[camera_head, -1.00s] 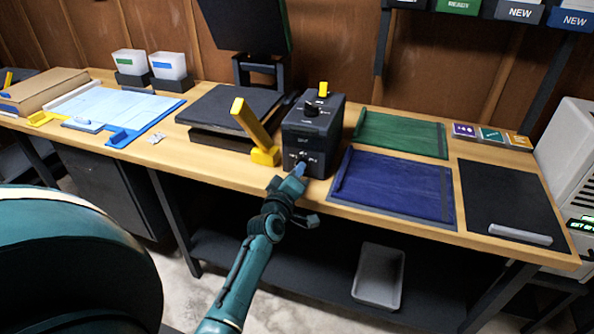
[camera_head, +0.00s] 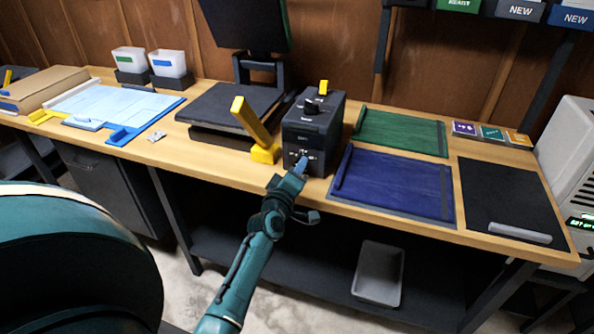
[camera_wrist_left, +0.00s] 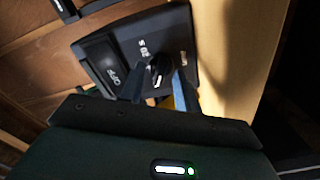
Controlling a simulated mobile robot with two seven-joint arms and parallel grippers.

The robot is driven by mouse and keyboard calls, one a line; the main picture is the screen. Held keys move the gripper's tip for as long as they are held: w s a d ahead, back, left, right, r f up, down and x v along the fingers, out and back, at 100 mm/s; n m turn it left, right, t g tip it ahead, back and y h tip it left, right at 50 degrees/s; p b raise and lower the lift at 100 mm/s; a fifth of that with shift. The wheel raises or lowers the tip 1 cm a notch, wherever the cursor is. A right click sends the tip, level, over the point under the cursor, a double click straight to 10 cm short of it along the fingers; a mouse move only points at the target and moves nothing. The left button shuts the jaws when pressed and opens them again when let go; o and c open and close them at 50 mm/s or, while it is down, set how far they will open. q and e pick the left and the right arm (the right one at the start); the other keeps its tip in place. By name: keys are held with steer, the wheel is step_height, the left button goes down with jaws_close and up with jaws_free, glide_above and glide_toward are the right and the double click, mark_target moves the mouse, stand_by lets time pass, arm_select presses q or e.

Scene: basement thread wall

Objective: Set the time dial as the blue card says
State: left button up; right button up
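The dark control box (camera_head: 312,132) stands on the bench beside a yellow lever (camera_head: 250,122). Its front face carries a small dial, largely hidden behind my left gripper in the head view. In the left wrist view the dark dial knob (camera_wrist_left: 158,70) shows beside white markings, too small to read surely. My left gripper (camera_head: 301,166) is at that face, its fingers apart on either side of the knob; contact cannot be told. Purple (camera_head: 465,129), teal (camera_head: 491,133) and orange (camera_head: 518,138) cards stand at the back right; I cannot make out a clearly blue one. My right gripper is out of view.
The box top carries a black knob (camera_head: 311,107) and a yellow piece (camera_head: 323,87). A flat press (camera_head: 232,104) stands left. Green (camera_head: 402,132) and blue (camera_head: 395,184) mats and a black board (camera_head: 512,200) lie right. A grey bin (camera_head: 379,273) is below.

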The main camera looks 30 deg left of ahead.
arm_select(q)
steer(key=shift+s, duration=0.1)
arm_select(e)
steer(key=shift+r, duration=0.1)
